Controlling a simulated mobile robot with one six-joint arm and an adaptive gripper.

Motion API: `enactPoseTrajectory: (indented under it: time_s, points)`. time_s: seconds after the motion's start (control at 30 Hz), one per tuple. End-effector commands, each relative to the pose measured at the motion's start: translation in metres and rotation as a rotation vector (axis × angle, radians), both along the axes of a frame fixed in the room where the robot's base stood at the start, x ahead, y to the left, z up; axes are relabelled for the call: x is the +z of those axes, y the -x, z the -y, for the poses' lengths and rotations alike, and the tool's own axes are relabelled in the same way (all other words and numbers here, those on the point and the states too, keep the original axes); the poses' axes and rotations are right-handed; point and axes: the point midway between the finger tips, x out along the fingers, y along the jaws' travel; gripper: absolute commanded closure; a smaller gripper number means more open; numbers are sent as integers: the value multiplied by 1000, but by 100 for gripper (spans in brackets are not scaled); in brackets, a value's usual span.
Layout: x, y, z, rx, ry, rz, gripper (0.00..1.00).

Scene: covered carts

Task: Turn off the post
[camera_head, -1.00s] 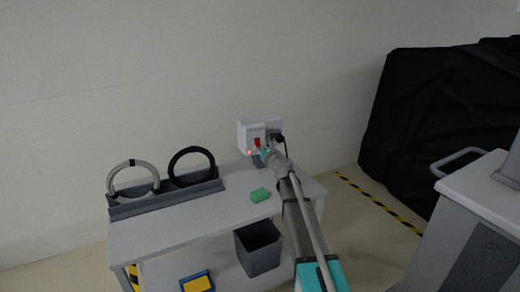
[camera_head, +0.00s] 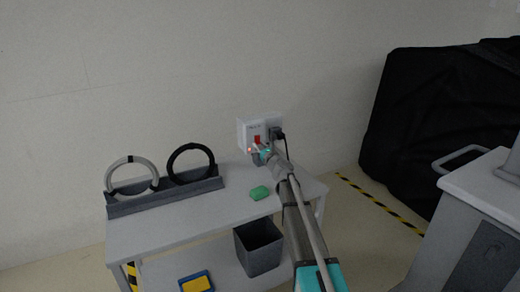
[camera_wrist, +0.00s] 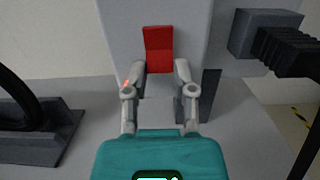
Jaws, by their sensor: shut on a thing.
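The post (camera_head: 246,131) is a pale box at the back of the cart, against the wall. Its red switch (camera_head: 257,139) is on the front face; in the wrist view the switch (camera_wrist: 158,48) stands upright, straight ahead. My gripper (camera_wrist: 160,70) has one finger on each side of the switch's lower end and is shut on it. In the head view my gripper (camera_head: 259,151) partly covers the front of the post. A small red light (camera_head: 250,150) glows low on the post. The lower part of the post is partly hidden by my fingers.
A black plug with a cable (camera_wrist: 272,40) sits just right of the switch. A bin (camera_head: 258,247) stands below.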

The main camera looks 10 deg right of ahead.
Motion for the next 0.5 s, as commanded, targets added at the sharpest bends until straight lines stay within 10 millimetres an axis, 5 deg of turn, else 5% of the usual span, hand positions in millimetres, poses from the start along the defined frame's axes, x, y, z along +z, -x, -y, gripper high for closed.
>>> enactPoseTrajectory:
  time_s: [0.33,0.37,0.5]
  points:
    - [0,0,0,-1,0,4,100]
    - [0,0,0,-1,0,4,60]
    - [0,0,0,-1,0,4,34]
